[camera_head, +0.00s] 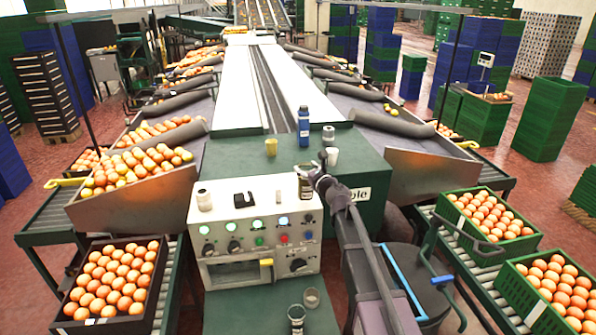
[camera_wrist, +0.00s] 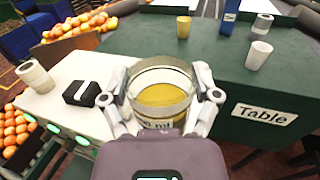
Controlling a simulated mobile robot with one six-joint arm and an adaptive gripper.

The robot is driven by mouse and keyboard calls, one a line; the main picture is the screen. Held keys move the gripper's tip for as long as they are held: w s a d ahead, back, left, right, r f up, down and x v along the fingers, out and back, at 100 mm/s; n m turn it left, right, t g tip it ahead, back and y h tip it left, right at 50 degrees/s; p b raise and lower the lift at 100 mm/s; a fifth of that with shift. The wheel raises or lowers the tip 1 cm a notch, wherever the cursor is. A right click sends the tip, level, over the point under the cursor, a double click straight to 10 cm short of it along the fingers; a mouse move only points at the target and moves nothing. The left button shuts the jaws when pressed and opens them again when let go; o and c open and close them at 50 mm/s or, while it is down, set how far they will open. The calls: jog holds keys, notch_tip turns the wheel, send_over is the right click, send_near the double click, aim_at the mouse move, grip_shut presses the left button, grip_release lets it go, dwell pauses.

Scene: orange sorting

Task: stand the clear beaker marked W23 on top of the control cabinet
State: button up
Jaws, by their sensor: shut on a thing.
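My gripper (camera_head: 316,178) is shut on a clear glass beaker (camera_wrist: 160,92) with yellow-brown contents. In the wrist view its fingers press on both sides of the beaker, which looks upright. In the head view the beaker (camera_head: 304,187) is at the right back corner of the control cabinet (camera_head: 220,222). I cannot tell whether its base touches the top.
A white roll-like cup (camera_head: 204,200) and a black box (camera_head: 243,199) stand on the cabinet top. Behind, the green table (camera_head: 230,160) holds a yellow cup (camera_head: 271,147), blue bottle (camera_head: 303,128), grey-and-white container (camera_head: 328,135) and cream cup (camera_head: 332,156). Glass vessels (camera_head: 297,318) stand in front.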

jog(key=d+x, duration=0.1)
jog(key=x, duration=0.5)
jog(key=shift+w+f, duration=0.3)
jog(key=shift+w, duration=0.25)
jog(key=shift+a+f+b, duration=0.15)
jog(key=shift+b, duration=0.2)
jog(key=shift+f+b, duration=1.6)
jog(key=shift+b, duration=0.05)
jog(key=shift+f, duration=0.15)
jog(key=o, duration=1.1)
jog(key=shift+o, duration=0.2)
